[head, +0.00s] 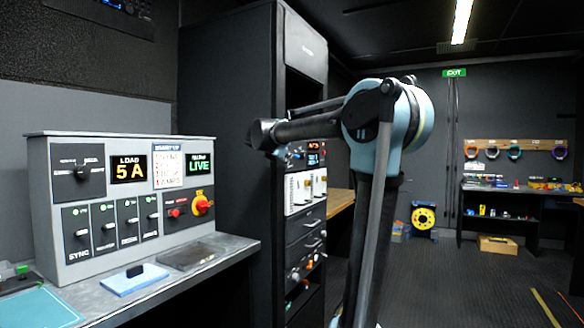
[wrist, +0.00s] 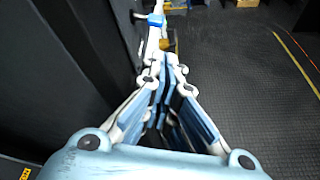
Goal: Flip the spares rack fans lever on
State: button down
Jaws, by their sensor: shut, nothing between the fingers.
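A grey control panel (head: 125,200) stands on the bench at the left in the head view. Its lower row holds several small toggle levers (head: 105,229); one label reads SYNC, the others are too small to read. I cannot tell which lever is for the spares rack fans. A tall black rack (head: 228,130) to its right has a white panel (head: 305,190) with small parts on its front, partly behind my arm. My gripper (wrist: 164,85) is shut and empty in the wrist view, over dark floor and apart from any lever. I cannot make it out in the head view.
The panel also has a rotary switch (head: 81,171), a "5 A" display (head: 129,169) and a red knob (head: 202,205). A blue pad (head: 135,279) lies on the bench (head: 225,258). Open floor (head: 465,285) lies to the right, with shelves (head: 515,195) at the back.

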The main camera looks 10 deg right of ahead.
aim_at(295, 156)
jog(key=shift+w+a+r+n, duration=0.3)
jog(key=x, duration=1)
jog(key=shift+r, duration=0.1)
